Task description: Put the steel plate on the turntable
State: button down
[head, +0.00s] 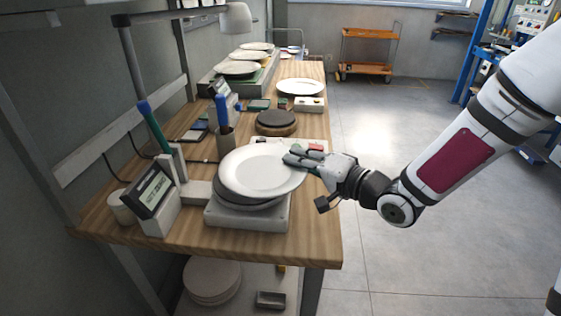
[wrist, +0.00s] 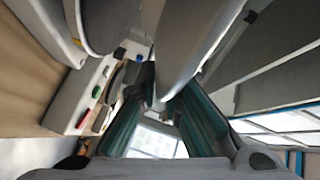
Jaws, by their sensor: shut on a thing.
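My gripper (head: 302,159) is shut on the right rim of a round pale plate (head: 258,170). The plate looks whitish, and I cannot tell whether it is steel. It is just above or on the dark grey round pan (head: 250,202) of a scale; I cannot tell whether they touch. In the wrist view the plate (wrist: 195,40) runs between the fingers (wrist: 165,105). A dark round disc on a wooden base (head: 276,122), which looks like the turntable, stands behind the plate with nothing on it.
A scale display (head: 152,192) and a pen cup (head: 226,142) stand left of the plate. Another white plate (head: 300,87) lies farther back, with several more plates on a rack (head: 240,68). A lamp (head: 235,18) overhangs the back left. The floor at right is open.

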aim_at(281, 147)
jog(key=w+a, duration=0.1)
jog(key=w, duration=0.1)
jog(key=w+a, duration=0.1)
jog(key=w, duration=0.1)
jog(key=w+a, duration=0.2)
jog(key=shift+w+f+b, duration=0.1)
jog(key=shift+f+b, duration=0.2)
jog(key=shift+w+a+f, duration=0.15)
jog(key=shift+a+f, duration=0.05)
jog(key=shift+f, duration=0.05)
jog(key=shift+f+b, duration=0.3)
jog(key=shift+f, duration=1.2)
jog(key=shift+f, duration=0.1)
jog(key=c, duration=2)
grip_release()
jog(key=shift+f, duration=0.1)
jog(key=shift+d, duration=0.1)
